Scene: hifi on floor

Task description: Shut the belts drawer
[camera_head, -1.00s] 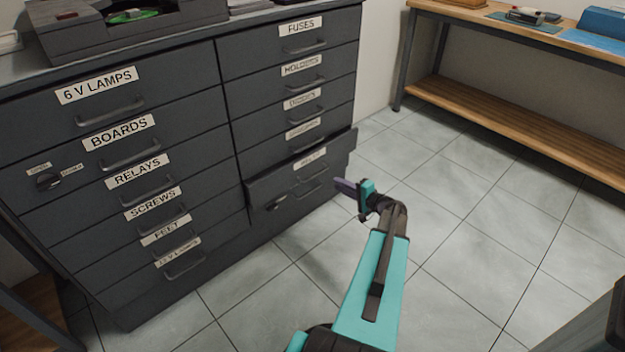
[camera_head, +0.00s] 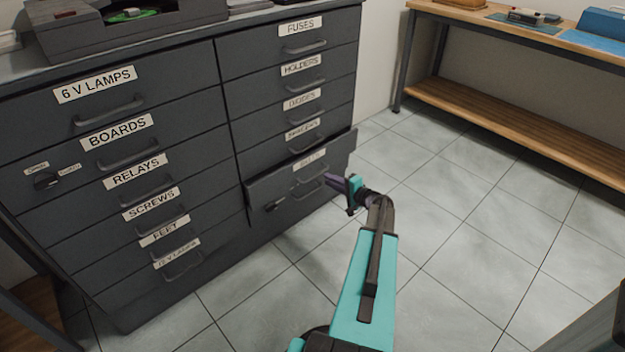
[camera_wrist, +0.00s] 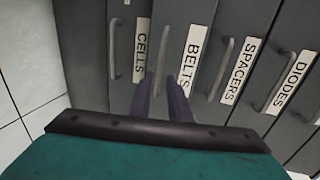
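The belts drawer (camera_head: 290,190) is at the lower right of the grey cabinet and stands out from the front. Its label is too blurred to read in the head view. In the wrist view the BELTS label (camera_wrist: 192,55) is clear, with the drawer's bar handle (camera_wrist: 162,48) to its left. My gripper (camera_head: 331,180) is in front of the drawer's right part, close to its face. In the wrist view its two purple fingers (camera_wrist: 162,80) are apart with nothing held, near the handle's lower end. I cannot tell whether they touch the drawer.
The CELLS drawer (camera_wrist: 139,50) is beside BELTS in the wrist view, with SPACERS (camera_wrist: 238,70) on the other side. The other cabinet drawers look shut. Tiled floor (camera_head: 440,230) is free to the right. A wooden workbench (camera_head: 520,130) stands at the back right.

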